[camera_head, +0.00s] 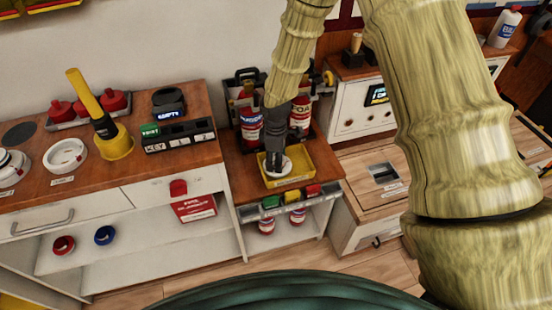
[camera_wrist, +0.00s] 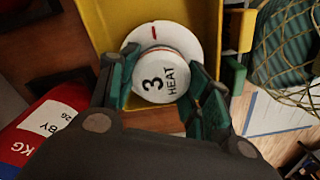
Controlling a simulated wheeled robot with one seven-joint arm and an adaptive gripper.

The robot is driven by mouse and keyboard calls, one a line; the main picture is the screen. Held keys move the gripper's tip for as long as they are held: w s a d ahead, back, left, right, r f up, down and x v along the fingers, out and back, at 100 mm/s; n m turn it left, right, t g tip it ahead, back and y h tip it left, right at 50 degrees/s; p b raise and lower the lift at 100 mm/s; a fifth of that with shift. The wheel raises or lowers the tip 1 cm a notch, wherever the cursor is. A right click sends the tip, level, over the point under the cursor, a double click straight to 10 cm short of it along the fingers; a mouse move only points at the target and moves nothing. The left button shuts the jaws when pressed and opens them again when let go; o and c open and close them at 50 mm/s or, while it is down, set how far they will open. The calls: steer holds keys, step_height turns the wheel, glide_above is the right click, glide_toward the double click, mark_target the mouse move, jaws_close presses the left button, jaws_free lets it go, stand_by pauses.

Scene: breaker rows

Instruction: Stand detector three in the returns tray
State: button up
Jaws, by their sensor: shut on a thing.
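Detector three (camera_wrist: 162,75) is a round white disc with a raised cap marked "3 HEAT" and a red line on its rim. It also shows in the head view (camera_head: 284,171), partly hidden by my gripper. My gripper (camera_wrist: 163,92) is shut on the detector, its green fingers on both sides of the cap. In the head view my gripper (camera_head: 274,165) points down into the yellow returns tray (camera_head: 305,163). The detector is within the tray's outline; whether its base touches the tray floor I cannot tell.
Red extinguishers (camera_head: 251,127) stand in a rack just behind the tray. Green, yellow and red blocks (camera_head: 294,195) line the shelf's front edge. At left, a counter holds a yellow plunger-like tool (camera_head: 117,145), a key box (camera_head: 179,137) and white detectors (camera_head: 66,155).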

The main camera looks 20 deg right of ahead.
steer(key=shift+f, duration=0.1)
steer(key=o, duration=1.1)
steer(key=shift+c, duration=0.2)
step_height(320, 180, up, 12)
